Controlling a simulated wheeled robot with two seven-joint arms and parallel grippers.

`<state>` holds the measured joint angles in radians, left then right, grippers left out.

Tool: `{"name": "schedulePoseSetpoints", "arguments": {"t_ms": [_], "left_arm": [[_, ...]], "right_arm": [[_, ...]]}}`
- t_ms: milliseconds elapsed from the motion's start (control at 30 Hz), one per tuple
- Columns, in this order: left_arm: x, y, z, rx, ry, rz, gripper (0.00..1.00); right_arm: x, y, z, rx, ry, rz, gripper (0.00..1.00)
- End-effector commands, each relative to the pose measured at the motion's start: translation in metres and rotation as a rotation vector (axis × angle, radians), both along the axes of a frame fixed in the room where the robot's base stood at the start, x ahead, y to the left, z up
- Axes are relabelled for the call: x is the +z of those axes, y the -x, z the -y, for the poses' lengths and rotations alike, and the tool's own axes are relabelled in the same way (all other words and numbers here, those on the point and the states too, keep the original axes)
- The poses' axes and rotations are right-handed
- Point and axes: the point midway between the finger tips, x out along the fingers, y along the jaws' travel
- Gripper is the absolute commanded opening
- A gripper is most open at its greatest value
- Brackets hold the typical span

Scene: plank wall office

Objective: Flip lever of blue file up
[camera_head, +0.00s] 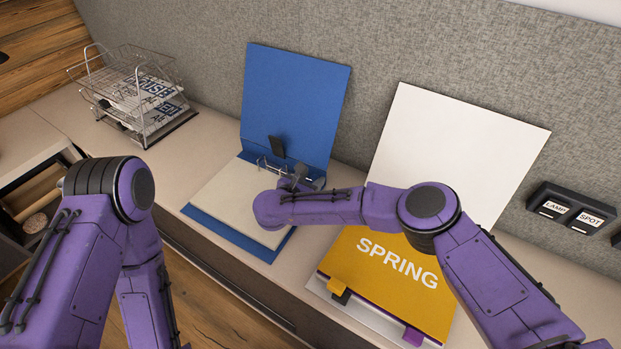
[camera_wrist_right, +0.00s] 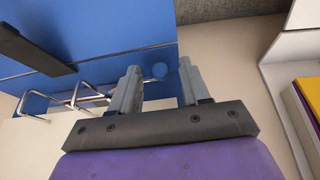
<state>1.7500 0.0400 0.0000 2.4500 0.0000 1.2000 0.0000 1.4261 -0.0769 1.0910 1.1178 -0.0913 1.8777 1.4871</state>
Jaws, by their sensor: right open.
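The blue file (camera_head: 293,95) is open, its cover upright against the grey partition and its base flat on the desk with pale paper on it. Its dark lever (camera_head: 277,147) stands out at the ring mechanism near the hinge; it also shows at upper left in the right wrist view (camera_wrist_right: 32,45). Metal rings (camera_wrist_right: 85,97) show below the lever there. My right gripper (camera_head: 300,174) is at the right end of the mechanism, its open fingers (camera_wrist_right: 159,70) empty and right of the lever. My left arm shows, but its gripper is out of view.
A wire tray (camera_head: 140,100) with papers stands at the back left. A white file (camera_head: 455,150) stands open on the right, with a yellow SPRING folder (camera_head: 400,290) at its front. Switch boxes labelled LAMP and SPOT (camera_head: 572,212) are at far right. Desk left of the blue file is clear.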

Motion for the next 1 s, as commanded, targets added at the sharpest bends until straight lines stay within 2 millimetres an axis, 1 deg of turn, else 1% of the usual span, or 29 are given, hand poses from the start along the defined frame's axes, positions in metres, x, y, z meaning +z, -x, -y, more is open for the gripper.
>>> {"name": "schedulePoseSetpoints", "arguments": {"t_ms": [233,267,300,367,400,567,733,867,1000], "left_arm": [[0.0,0.0,0.0,0.0,0.0,0.0,0.43],[0.0,0.0,0.0,0.0,0.0,0.0,0.43],[0.0,0.0,0.0,0.0,0.0,0.0,0.43],[0.0,0.0,0.0,0.0,0.0,0.0,0.43],[0.0,0.0,0.0,0.0,0.0,0.0,0.43],[-0.001,0.0,0.0,0.0,0.0,0.0,0.43],[-0.006,0.0,0.0,0.0,0.0,0.0,0.43],[-0.014,0.0,0.0,0.0,0.0,0.0,0.43],[-0.028,0.0,0.0,0.0,0.0,0.0,0.43]], "right_arm": [[-0.001,-0.001,0.001,-0.001,0.0,0.0,0.46],[-0.001,-0.001,0.001,-0.001,0.0,0.0,0.37],[-0.001,-0.001,0.001,-0.001,0.0,0.0,0.23],[-0.001,-0.001,0.001,-0.001,0.0,0.0,0.04],[-0.001,-0.001,0.001,-0.001,0.0,0.0,0.0],[0.0,-0.001,0.001,-0.001,0.001,-0.001,0.0],[0.001,-0.002,-0.001,-0.001,0.028,-0.016,0.0],[0.004,-0.004,-0.004,0.0,0.079,-0.046,0.0],[0.01,-0.006,-0.009,0.0,0.16,-0.093,0.0]]}}
